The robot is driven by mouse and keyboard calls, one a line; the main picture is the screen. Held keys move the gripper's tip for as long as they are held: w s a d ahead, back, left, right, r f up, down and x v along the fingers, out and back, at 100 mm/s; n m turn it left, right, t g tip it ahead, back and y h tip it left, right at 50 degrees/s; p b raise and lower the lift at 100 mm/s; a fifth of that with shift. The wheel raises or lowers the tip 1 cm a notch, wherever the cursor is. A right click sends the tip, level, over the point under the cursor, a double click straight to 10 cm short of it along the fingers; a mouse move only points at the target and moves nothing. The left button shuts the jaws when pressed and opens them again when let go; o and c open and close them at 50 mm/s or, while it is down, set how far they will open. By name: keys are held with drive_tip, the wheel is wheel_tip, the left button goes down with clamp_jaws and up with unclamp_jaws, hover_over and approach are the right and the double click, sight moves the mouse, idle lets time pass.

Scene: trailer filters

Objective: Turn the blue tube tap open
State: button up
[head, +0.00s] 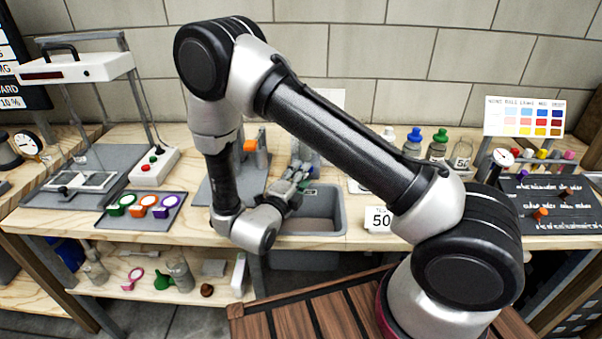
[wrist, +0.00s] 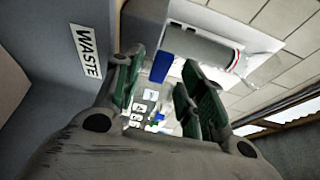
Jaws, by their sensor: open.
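In the wrist view a small blue piece (wrist: 161,67), which looks like the blue tap, sits beside a pale tube (wrist: 200,46) with a red line near its end. My gripper (wrist: 160,88) is open, with green-padded fingers. In that picture the blue piece appears between the fingertips, near the left one; I cannot tell whether they touch. In the head view my gripper (head: 296,186) is over the back left of the grey sink (head: 340,212). The blue tap cannot be made out there, with my gripper and arm in front of that area.
A "WASTE" label (wrist: 87,51) is on a grey surface at left in the wrist view. An orange piece (head: 250,146) stands on the stand left of my gripper. A tray (head: 170,198) with coloured rings is further left. Bottles (head: 437,150) stand at the right.

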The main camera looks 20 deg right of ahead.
drive_tip(key=shift+x, duration=0.85)
clamp_jaws()
drive_tip(key=shift+s+d+n, duration=0.1)
drive_tip(key=shift+n, duration=0.2)
drive_tip(key=shift+s+d+n+t+y, duration=0.1)
drive_tip(key=shift+d+n+t+y, duration=0.1)
drive_tip(key=shift+n+t+y, duration=0.9)
drive_tip(key=shift+s+d+n+t+y, duration=0.1)
drive_tip(key=shift+d+n+t+y, duration=0.2)
drive_tip(key=shift+n+y, duration=1.5)
drive_tip(key=shift+d+n+t+y, duration=0.1)
drive_tip(key=shift+n+t+y, duration=0.55)
drive_tip(key=shift+y, duration=1.75)
